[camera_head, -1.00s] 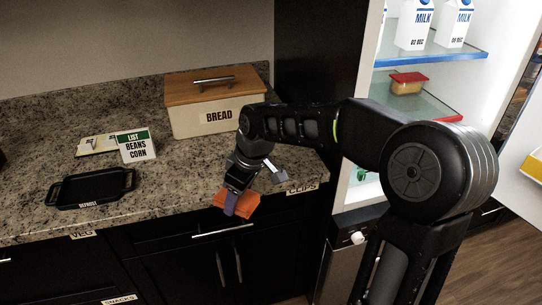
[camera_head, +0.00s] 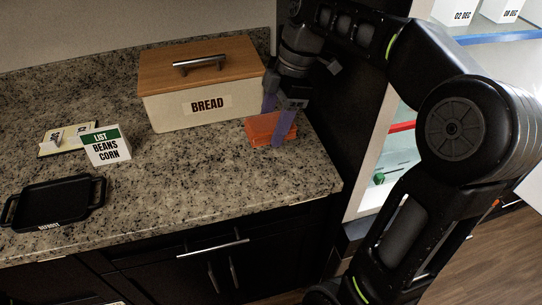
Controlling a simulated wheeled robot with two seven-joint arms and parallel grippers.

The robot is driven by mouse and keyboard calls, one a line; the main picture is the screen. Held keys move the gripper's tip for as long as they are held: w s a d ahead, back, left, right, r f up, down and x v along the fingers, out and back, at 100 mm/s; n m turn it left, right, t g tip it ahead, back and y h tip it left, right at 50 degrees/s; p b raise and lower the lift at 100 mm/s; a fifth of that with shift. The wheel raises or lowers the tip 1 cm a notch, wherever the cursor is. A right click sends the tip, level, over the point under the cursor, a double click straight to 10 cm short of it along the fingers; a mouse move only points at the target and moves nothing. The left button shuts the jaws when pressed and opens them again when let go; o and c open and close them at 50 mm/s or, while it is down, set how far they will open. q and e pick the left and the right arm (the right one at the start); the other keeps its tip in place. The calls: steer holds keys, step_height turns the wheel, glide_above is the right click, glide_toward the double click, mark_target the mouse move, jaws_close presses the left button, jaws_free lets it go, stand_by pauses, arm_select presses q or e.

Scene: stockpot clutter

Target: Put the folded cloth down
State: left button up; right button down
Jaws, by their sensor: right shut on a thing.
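The orange folded cloth (camera_head: 260,131) is in my right gripper (camera_head: 275,122), whose purple fingers are closed on it. The gripper points down at the right end of the granite counter (camera_head: 215,185), beside the front right corner of the bread box. The cloth is level with or just over the counter top; I cannot tell whether it touches. The fingers hide part of the cloth's right side. My left gripper is out of view.
The bread box (camera_head: 165,108) with its wooden lid stands close to the left of the cloth. The list card (camera_head: 105,147) and a black tray (camera_head: 52,203) are farther left. Counter in front of the cloth is clear. The open fridge (camera_head: 395,150) is at the right.

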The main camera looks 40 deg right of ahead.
step_height(320, 180, down, 4)
steer(key=shift+f+b, duration=0.2)
steer(key=shift+b, duration=0.65)
steer(key=shift+f, duration=0.3)
step_height(320, 180, down, 4)
steer(key=shift+f, duration=0.35)
